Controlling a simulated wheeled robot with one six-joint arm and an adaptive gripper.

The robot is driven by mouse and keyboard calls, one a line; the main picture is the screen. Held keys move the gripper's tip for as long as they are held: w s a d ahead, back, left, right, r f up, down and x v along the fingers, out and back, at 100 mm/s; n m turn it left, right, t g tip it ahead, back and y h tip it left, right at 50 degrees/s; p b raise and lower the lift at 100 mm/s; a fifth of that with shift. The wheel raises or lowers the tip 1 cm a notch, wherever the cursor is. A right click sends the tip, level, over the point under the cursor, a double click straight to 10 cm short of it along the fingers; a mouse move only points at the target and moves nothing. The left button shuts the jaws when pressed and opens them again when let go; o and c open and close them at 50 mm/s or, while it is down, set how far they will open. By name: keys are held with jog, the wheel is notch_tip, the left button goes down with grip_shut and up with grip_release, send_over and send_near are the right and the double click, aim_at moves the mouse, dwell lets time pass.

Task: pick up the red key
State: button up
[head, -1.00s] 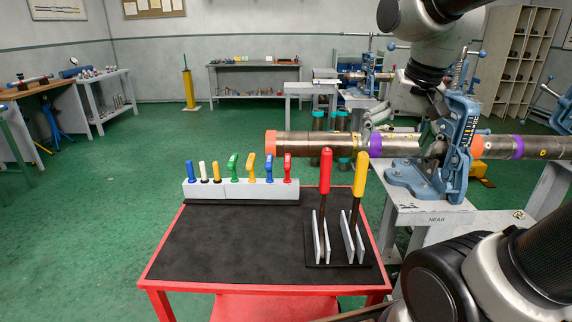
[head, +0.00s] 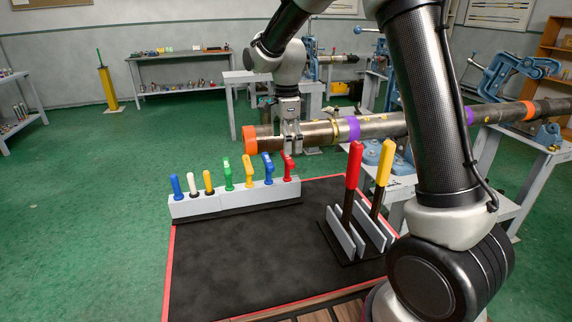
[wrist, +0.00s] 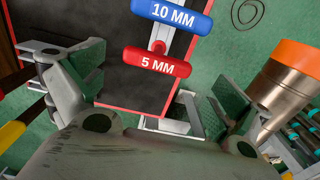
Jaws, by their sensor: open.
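The red key (head: 288,166) stands upright at the right end of the light grey rack (head: 222,202). In the wrist view its red handle (wrist: 157,62), marked 5 MM, lies crosswise near the top middle, with a blue handle (wrist: 172,12) marked 10 MM just beyond it. My gripper (head: 290,146) is over the rack's right end, just above the red key, pointing down. In the wrist view the jaws (wrist: 150,88) are spread wide and empty, and the red handle lies ahead of the gap between them, apart from both fingers.
Blue, yellow, green, white and other blue keys fill the rack to the left. A long pipe (head: 385,127) with an orange end runs close behind my gripper. A red-handled tool (head: 354,166) and a yellow-handled tool (head: 384,163) stand at right. The black mat (head: 240,255) is clear in front.

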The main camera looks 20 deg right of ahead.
aim_at(287, 156)
notch_tip(287, 156, down, 6)
jog(key=shift+s+r, duration=0.1)
jog(key=shift+c, duration=0.4)
jog(key=c, duration=0.9)
